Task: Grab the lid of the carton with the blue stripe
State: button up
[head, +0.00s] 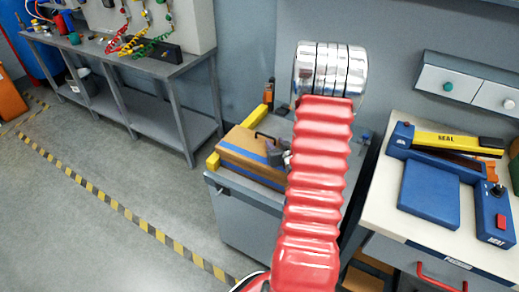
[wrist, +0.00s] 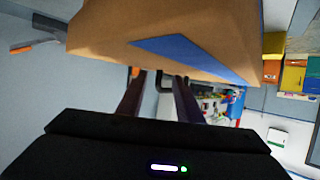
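My gripper (head: 279,157) is at the carton's right side, partly hidden by my red arm. In the wrist view the carton (wrist: 110,35) and its blue stripe (wrist: 190,57) fill the top. My gripper (wrist: 158,78) has its two dark fingers apart, reaching to the carton's edge.
A worktable (head: 380,217) with a blue sealing machine (head: 425,190) is at the right. A metal bench (head: 150,72) stands at the back left. Open floor (head: 110,180) lies left of the cabinet.

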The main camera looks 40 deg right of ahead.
grip_shut()
dwell(0.4)
dwell(0.4)
notch_tip(320, 180, up, 10)
dwell(0.7)
